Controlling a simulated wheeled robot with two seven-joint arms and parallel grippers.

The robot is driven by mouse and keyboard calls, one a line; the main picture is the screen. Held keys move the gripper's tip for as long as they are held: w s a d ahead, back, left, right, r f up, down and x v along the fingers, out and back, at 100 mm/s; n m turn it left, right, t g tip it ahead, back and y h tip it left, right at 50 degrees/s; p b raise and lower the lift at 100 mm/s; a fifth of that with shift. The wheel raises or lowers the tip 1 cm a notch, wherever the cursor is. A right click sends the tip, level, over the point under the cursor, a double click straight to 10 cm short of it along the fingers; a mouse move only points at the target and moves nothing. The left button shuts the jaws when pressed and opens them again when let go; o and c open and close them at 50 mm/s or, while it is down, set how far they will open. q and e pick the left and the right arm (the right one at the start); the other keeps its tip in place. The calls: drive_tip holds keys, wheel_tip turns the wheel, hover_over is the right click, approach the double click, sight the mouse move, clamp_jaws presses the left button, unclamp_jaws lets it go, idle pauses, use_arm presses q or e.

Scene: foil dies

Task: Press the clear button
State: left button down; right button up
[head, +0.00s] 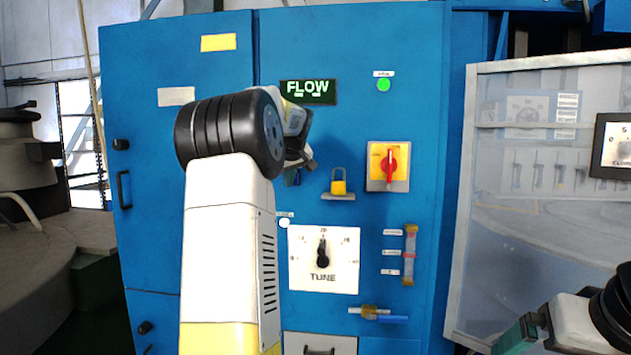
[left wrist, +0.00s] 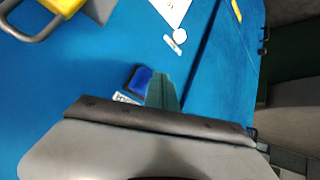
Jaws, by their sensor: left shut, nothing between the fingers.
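A blue square button (left wrist: 141,79) sits on the blue cabinet face in the left wrist view, with a small white label (left wrist: 125,97) beside it, partly covered and unreadable. My left gripper (left wrist: 163,90) is shut and empty, its green fingertips right beside the blue button. I cannot tell whether they touch the panel. In the head view my left gripper (head: 293,177) is mostly hidden behind my own arm, and the blue button cannot be made out clearly. My right gripper (head: 519,337) is at the lower right, away from the cabinet; its finger opening is unclear.
The blue cabinet (head: 400,120) carries a lit FLOW sign (head: 308,91), green lamp (head: 383,85), red-yellow switch (head: 389,166), yellow padlock (head: 338,186), TUNE dial (head: 323,258), white round button (head: 284,223) and gauge tube (head: 410,255). A clear-panelled frame (head: 455,220) stands right.

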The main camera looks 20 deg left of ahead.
use_arm(q)
drive_tip(key=shift+w, duration=0.2)
drive_tip(key=shift+w+a, duration=0.1)
drive_tip(key=shift+w, duration=0.15)
drive_tip(key=shift+w+a, duration=0.1)
drive_tip(key=shift+w, duration=0.4)
idle(0.6)
drive_tip(key=shift+s, duration=0.1)
drive_tip(key=shift+s+d, duration=0.2)
drive_tip(key=shift+s, duration=0.65)
drive_tip(key=s, duration=0.2)
drive_tip(key=s+d, duration=0.1)
drive_tip(key=s, duration=0.2)
drive_tip(key=shift+d, duration=0.1)
drive_tip(key=shift+w, duration=0.1)
idle(0.7)
